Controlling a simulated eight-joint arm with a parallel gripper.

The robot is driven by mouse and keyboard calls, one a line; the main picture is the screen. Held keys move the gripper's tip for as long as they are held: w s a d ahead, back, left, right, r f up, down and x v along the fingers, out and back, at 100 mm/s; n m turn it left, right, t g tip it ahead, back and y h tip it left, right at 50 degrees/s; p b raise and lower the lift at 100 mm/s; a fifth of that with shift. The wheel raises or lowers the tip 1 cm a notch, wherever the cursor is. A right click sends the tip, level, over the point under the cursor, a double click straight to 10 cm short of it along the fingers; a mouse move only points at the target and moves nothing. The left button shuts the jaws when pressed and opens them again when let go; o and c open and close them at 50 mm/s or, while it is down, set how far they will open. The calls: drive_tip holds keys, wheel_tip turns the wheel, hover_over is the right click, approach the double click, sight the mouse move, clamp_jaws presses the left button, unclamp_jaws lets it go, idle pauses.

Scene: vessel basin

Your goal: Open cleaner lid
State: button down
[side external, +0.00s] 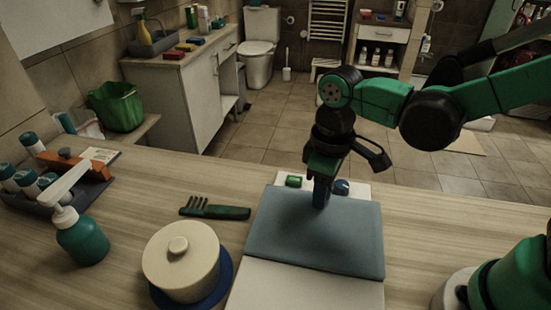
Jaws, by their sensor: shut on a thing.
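The cleaner is a pale box (310,287) on the wooden counter, with a flat blue-grey lid (330,240) over it. A green part (293,181) and a blue knob (341,187) are at its far end. My gripper (320,188) points down at the far part of the lid. It is shut on a small dark blue piece there, which looks like the lid's handle, mostly hidden by the fingers. I cannot tell from this view whether the lid is raised.
A cream lidded pot (182,262) on a blue base stands just left of the cleaner. A green comb (215,209) lies behind it. A teal pump bottle (80,235) and a tray of bottles (70,190) are farther left.

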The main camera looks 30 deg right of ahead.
sight(313, 259)
idle(0.4)
drive_tip(key=s+a, duration=0.7)
drive_tip(key=shift+a, duration=0.2)
drive_tip(key=c, duration=0.5)
unclamp_jaws()
drive_tip(key=shift+c, duration=0.2)
drive_tip(key=shift+r, duration=0.1)
drive_tip(key=shift+r, duration=2.7)
drive_tip(key=shift+d, duration=0.1)
